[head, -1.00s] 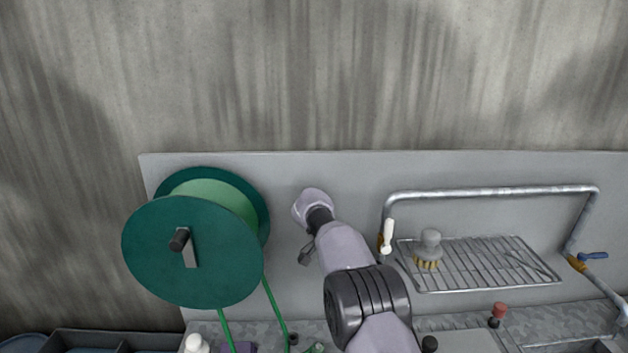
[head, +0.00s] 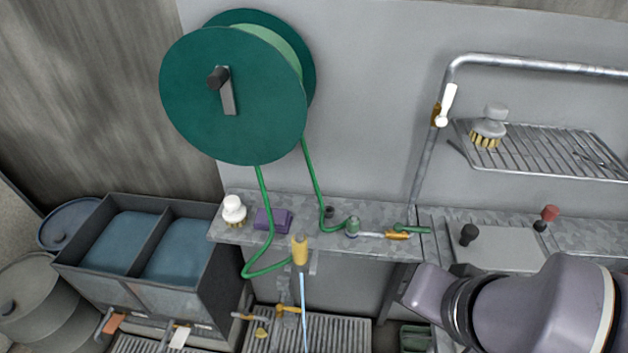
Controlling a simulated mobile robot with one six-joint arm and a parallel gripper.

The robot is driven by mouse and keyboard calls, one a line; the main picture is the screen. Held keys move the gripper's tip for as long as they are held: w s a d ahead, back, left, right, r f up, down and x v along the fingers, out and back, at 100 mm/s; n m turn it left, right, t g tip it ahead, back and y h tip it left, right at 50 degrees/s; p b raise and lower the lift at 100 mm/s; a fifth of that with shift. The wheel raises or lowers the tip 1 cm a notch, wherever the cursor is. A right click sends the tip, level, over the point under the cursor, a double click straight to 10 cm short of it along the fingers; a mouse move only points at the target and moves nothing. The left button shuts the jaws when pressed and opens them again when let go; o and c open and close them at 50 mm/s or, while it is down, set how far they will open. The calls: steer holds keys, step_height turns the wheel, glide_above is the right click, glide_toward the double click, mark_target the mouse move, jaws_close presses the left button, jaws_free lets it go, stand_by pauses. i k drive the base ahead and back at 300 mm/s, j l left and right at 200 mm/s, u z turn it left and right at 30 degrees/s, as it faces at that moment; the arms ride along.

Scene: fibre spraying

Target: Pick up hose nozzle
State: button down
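The hose nozzle (head: 300,251) is a short brass-yellow piece at the end of the green hose (head: 262,272). It hangs upright at the front edge of the grey shelf (head: 340,238), near a bracket. A thin pale blue stream, like water, runs straight down below it. The hose loops down from the green reel (head: 232,95) on the wall. My arm shows at the lower right, to the right of the nozzle and apart from it. My gripper's fingers cannot be made out.
A white-handled brush (head: 234,209) and a purple block (head: 272,220) sit on the shelf left of the nozzle. A brass-and-green valve (head: 398,235) lies to the right. A two-part basin (head: 145,285) stands lower left. A wire rack (head: 550,152) holds another brush.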

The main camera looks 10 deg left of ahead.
mark_target(300, 245)
steer(key=k+j, duration=0.1)
steer(key=k, duration=0.35)
steer(key=k+j, duration=0.1)
steer(key=k, duration=0.35)
